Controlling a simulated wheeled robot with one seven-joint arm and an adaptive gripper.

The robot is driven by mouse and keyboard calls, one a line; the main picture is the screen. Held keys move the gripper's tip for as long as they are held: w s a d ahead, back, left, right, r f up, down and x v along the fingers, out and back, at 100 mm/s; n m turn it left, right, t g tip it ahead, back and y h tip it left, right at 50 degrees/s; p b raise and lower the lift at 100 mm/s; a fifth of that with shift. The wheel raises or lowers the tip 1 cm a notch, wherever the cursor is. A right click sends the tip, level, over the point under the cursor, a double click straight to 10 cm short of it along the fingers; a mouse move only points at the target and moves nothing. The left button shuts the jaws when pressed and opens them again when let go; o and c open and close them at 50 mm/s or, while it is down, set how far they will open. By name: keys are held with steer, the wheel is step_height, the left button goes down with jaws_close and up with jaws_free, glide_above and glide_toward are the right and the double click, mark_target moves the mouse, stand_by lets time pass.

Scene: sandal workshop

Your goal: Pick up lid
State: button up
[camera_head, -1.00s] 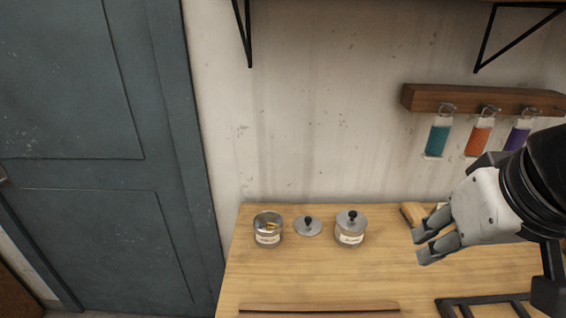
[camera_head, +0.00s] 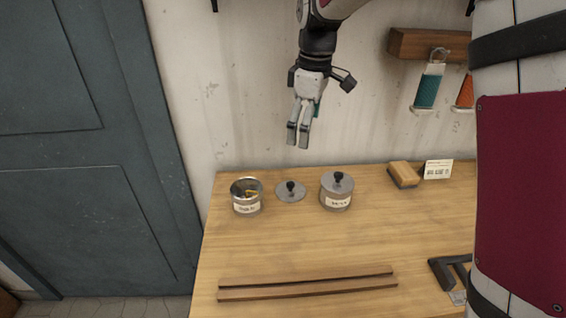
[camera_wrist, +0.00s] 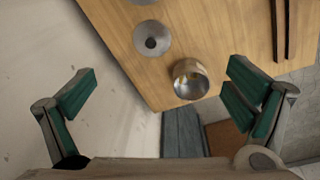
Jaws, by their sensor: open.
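A round grey metal lid (camera_head: 290,191) with a black knob lies flat on the wooden table, between an open metal jar (camera_head: 247,195) on its left and a closed metal jar (camera_head: 337,190) on its right.
The closed jar with its own black-knobbed lid stands close to the loose lid. A wooden strip (camera_head: 305,286) lies near the front. A brush-like block (camera_head: 403,174) and a small card (camera_head: 438,169) are at the back right. The table's middle is clear.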

steer(key=w+a+f+n, duration=0.3)
steer(key=w+f, duration=0.2)
steer(key=f, duration=0.3)
glide_above(288, 184)
steer(key=shift+g, duration=0.4)
steer(key=f, duration=0.8)
steer(key=shift+w+d, duration=0.1)
steer(key=shift+w, duration=0.15)
steer(key=f, duration=0.2)
steer(key=f+p, duration=0.1)
steer(key=f, duration=0.1)
steer(key=shift+s, duration=0.25)
steer(key=shift+w+f, duration=0.1)
steer(key=shift+f, duration=0.6)
jaws_close()
